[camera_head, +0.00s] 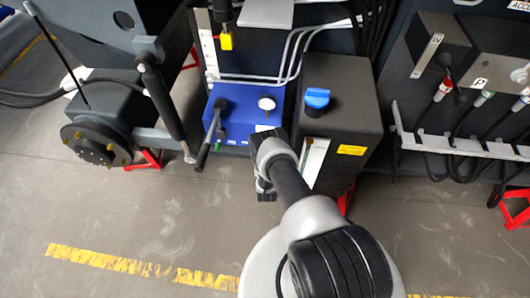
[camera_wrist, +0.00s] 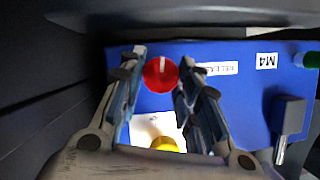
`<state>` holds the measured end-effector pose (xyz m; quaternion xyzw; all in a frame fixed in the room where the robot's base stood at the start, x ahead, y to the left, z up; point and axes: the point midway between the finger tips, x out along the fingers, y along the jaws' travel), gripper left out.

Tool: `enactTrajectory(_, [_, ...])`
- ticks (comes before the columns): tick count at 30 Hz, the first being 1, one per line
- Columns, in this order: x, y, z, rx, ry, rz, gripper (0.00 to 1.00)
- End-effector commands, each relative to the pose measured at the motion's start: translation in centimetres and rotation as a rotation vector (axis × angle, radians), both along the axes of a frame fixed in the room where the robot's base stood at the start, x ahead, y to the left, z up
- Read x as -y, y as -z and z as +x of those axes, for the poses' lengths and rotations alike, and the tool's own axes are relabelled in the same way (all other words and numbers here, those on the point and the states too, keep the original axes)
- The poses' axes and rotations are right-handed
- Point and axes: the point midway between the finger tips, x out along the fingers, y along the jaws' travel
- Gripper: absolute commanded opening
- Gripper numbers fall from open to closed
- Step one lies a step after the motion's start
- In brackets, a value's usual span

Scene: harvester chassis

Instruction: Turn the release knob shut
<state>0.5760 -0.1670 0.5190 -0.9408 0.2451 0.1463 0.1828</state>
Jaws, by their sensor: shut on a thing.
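The release knob (camera_wrist: 160,74) is a round red knob with a white line on its face, pointing up in the wrist view. It sits on the blue panel (camera_wrist: 240,90) beside a label whose partly covered letters look like RELEASE. My gripper (camera_wrist: 163,82) has one finger on each side of the knob, its fingertips closed on it. In the head view my gripper (camera_head: 264,165) is at the front of the blue unit (camera_head: 240,98) and hides the knob.
A lever (camera_head: 208,140) and a white gauge (camera_head: 266,103) are on the blue unit. A dark grey tank (camera_head: 345,90) with a blue cap (camera_head: 317,98) stands close on the right. A yellow round part (camera_wrist: 165,144) shows below the knob. The floor in front is clear.

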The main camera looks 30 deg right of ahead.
Motion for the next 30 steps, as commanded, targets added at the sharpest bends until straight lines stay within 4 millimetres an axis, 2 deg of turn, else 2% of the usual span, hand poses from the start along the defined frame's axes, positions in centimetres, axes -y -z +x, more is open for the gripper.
enactTrajectory(18, [0.27,0.32,-0.27,0.280,0.000,0.417,0.07])
enactTrajectory(30, [0.27,0.39,-0.27,0.380,-0.001,0.565,0.07])
